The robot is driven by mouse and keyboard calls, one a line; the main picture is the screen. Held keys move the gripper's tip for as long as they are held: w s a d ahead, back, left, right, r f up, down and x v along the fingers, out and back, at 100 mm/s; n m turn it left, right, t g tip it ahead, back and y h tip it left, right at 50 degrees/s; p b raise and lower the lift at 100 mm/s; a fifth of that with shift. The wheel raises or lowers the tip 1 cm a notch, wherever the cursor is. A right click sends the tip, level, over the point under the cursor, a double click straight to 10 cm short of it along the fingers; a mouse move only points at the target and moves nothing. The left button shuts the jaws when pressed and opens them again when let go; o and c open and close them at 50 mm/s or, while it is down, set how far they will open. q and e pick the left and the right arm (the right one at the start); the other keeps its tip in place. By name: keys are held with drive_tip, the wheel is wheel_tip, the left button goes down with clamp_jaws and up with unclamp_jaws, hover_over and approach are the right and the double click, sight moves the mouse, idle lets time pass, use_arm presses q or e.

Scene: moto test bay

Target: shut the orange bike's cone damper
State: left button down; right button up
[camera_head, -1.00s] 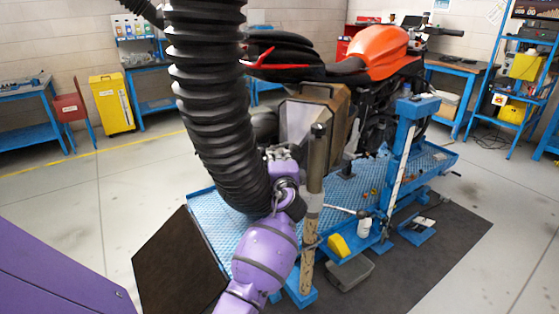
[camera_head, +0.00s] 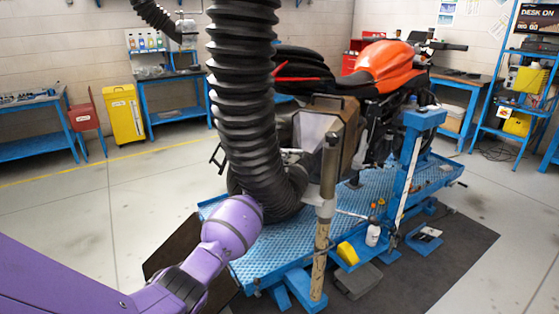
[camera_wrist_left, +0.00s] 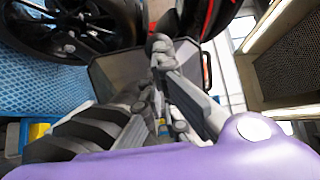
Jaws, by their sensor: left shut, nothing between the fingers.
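The orange bike (camera_head: 383,62) stands on a blue lift, its rear partly behind a thick black ridged hose (camera_head: 240,95). A grey metal cone-like panel in a brown casing (camera_head: 345,122) sits at its rear, right of the hose; I cannot make out a separate damper on it. My left arm comes in from the left and its hand is mostly hidden by the hose. In the left wrist view my left gripper (camera_wrist_left: 158,45) is shut and empty, in front of a dark grey panel (camera_wrist_left: 118,72) with a looped handle; contact cannot be told. My right gripper is not in view.
The blue lift platform (camera_head: 268,262) has a post (camera_head: 412,150) on the right. A brown-grey upright pole (camera_head: 322,245) stands right of the hose. A yellow bin (camera_head: 122,115) and blue benches line the wall. The floor at left is open.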

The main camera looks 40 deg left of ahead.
use_arm(q)
drive_tip(key=shift+w+a+b, duration=0.3)
drive_tip(key=shift+w+a, duration=0.25)
drive_tip(key=shift+a, duration=0.1)
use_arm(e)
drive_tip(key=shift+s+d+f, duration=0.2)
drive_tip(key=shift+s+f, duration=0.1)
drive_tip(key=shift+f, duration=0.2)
